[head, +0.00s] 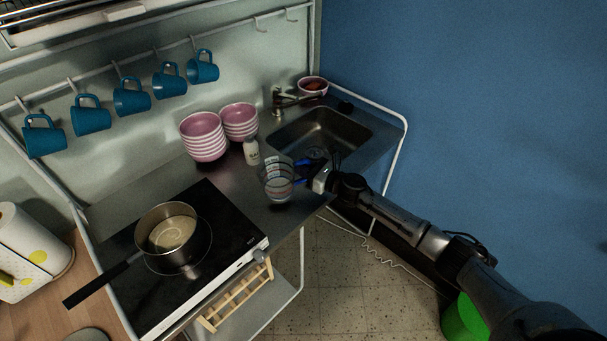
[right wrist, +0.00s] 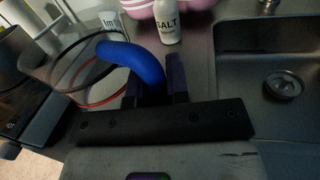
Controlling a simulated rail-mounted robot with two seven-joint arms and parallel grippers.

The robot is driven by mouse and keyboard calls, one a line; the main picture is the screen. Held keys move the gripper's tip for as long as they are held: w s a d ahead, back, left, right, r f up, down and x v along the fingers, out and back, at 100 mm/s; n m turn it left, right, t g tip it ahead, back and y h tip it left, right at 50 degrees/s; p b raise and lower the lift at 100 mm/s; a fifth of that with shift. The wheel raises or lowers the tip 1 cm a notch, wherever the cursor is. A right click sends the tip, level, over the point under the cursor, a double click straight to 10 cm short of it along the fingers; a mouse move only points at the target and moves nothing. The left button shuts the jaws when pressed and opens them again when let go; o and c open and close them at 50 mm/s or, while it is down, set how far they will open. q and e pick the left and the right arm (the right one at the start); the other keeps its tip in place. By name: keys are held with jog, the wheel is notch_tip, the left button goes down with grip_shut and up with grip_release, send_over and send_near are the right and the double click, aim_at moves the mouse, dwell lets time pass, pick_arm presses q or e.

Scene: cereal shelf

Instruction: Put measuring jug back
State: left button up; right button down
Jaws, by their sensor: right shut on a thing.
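The measuring jug (head: 277,184) is clear with red markings and a blue handle. It is at the front edge of the steel counter, left of the sink; I cannot tell whether its base touches the counter. My right gripper (head: 310,180) comes in from the right and is shut on the jug's handle. In the right wrist view, the blue handle (right wrist: 135,60) runs into the fingers of the gripper (right wrist: 154,88), with the clear jug body (right wrist: 92,90) to the left. My left gripper is not in view.
A white salt shaker (head: 251,151) stands just behind the jug. Pink striped bowl stacks (head: 203,140) are behind it. A pot (head: 172,236) sits on the hob (head: 225,225) at left. The sink (head: 335,132) is at right. Blue mugs (head: 132,97) hang from a rail.

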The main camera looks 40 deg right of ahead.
jog(key=shift+f, duration=1.35)
jog(key=shift+f+b, duration=0.15)
jog(key=shift+b, duration=0.2)
jog(key=c, duration=1.1)
grip_release()
